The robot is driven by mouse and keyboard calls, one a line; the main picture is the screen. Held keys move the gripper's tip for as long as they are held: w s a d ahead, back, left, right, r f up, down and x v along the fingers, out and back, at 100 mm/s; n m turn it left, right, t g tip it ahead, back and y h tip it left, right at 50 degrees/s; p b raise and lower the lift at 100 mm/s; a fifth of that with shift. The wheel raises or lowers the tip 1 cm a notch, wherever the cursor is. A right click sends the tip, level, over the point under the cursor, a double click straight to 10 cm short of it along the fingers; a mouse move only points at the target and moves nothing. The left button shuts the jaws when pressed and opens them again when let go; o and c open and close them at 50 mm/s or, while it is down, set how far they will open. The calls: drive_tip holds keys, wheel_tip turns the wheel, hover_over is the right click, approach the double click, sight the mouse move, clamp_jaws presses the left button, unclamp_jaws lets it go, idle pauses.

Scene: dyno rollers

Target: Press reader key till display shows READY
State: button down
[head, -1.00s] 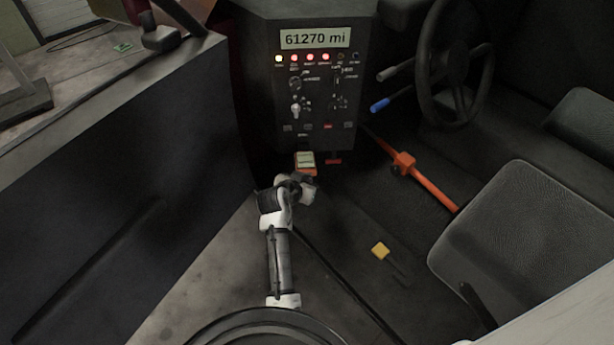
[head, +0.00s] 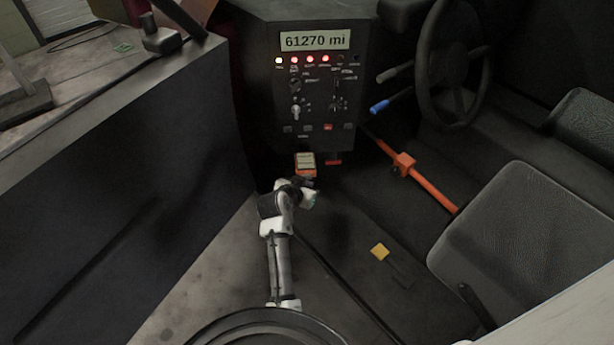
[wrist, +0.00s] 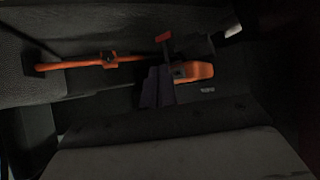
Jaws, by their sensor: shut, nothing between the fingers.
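The reader (head: 306,171) is an orange handheld device with a pale display (head: 306,159). It sits below the dash panel in the head view; any text on it is too small to read. In the wrist view the orange reader (wrist: 203,71) lies just right of my gripper (wrist: 160,72), whose dark fingers are together and empty. The fingers partly overlap the reader's left end there; I cannot tell whether they touch it. The reader's key cannot be made out. In the head view my wrist is just below the reader.
The dash panel (head: 318,95) reads "61270 mi" and has several lit lamps. An orange bar (head: 432,187) with a clamp slants toward the seat (head: 500,225). A steering wheel (head: 452,70) stands at upper right. A dark side wall rises at left.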

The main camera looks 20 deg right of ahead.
drive_tip(key=shift+s, duration=0.1)
drive_tip(key=s, duration=0.2)
drive_tip(key=s+a+p, duration=0.1)
drive_tip(key=s, duration=0.1)
drive_tip(key=shift+s+a, duration=0.2)
drive_tip(key=shift+s, duration=0.2)
idle(0.9)
